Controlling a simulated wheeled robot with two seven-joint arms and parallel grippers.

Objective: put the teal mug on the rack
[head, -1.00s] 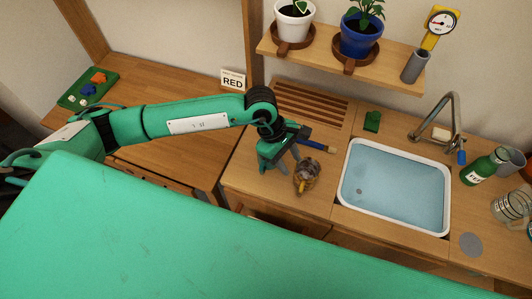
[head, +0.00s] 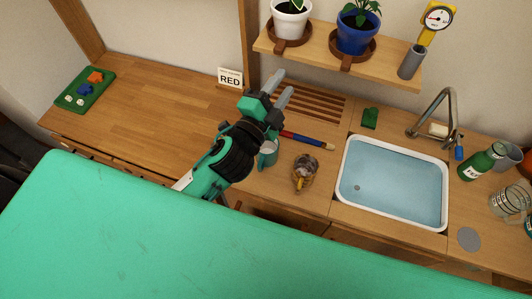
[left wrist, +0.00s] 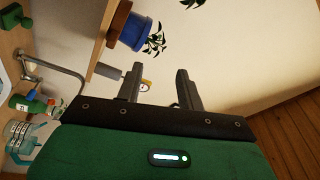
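The teal mug (head: 268,154) stands on the wooden counter, left of a patterned brown pot; my left arm partly covers it in the head view. The slatted wooden rack (head: 318,104) lies at the back of the counter under the shelf, with nothing seen on it. My left gripper (head: 284,81) is raised beyond the mug, at the left end of the rack in the picture, fingers pointing up and away. Its fingers are apart with nothing between them, as the left wrist view (left wrist: 158,80) also shows. My right gripper is not in view.
A patterned brown pot (head: 304,172) and a blue-and-red stick (head: 306,141) lie near the mug. The sink (head: 393,185) and faucet (head: 450,120) are to the right. A shelf (head: 335,60) with two plants overhangs the rack. The left counter (head: 150,110) is mostly clear.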

